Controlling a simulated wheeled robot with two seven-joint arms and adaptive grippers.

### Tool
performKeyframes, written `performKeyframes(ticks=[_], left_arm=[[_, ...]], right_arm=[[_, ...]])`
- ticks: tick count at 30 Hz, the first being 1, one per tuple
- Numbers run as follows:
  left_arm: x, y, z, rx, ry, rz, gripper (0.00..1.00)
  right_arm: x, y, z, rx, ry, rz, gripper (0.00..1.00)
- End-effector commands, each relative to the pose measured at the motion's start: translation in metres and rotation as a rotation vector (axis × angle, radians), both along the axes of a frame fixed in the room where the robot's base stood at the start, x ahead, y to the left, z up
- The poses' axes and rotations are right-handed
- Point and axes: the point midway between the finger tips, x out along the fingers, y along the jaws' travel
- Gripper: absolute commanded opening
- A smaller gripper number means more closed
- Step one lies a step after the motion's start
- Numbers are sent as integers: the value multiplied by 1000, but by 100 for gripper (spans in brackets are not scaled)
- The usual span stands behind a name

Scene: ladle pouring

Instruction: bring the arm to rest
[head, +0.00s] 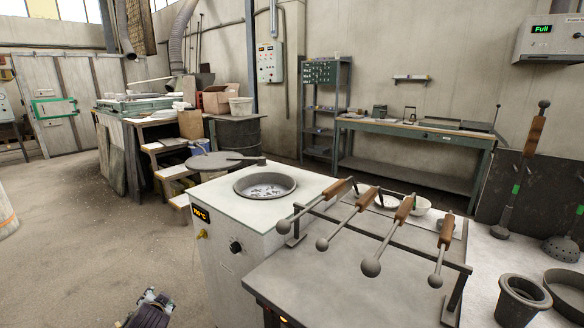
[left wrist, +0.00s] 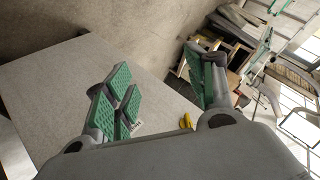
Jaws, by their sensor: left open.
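My left gripper shows in the left wrist view (left wrist: 160,92) with its green-padded fingers spread apart and nothing between them. In the head view only a dark part of it (head: 150,309) shows at the bottom edge, left of the furnace (head: 228,262) and apart from it. The furnace is a white box with a lit display and a round pot (head: 265,184) in its top, holding silvery pieces. Several ladles with wooden handles (head: 388,228) lie across a rack on the grey bench to the right. My right gripper is not in view.
A round lid (head: 212,161) sits behind the furnace. At the right are a dark cup (head: 521,300), a shallow pan (head: 566,290) and hanging tools (head: 520,185). A cluttered workbench (head: 130,122) stands at the back left. The concrete floor (head: 80,235) left of the furnace is clear.

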Motion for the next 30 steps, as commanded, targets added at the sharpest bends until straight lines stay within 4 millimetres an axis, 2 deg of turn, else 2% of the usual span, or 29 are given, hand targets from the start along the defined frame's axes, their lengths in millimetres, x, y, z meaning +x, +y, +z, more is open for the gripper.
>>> performKeyframes(ticks=[6,15,18,24,30], left_arm=[[-59,-65,-52,-214,184,36,55],[-138,-164,-98,-455,354,-16,55],[-163,-188,-111,-508,390,-23,55],[-213,-220,-140,-582,475,-8,55],[-252,-236,-162,-621,543,18,55]], right_arm=[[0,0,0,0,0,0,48],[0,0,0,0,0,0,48],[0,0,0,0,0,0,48],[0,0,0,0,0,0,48],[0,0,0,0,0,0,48]])
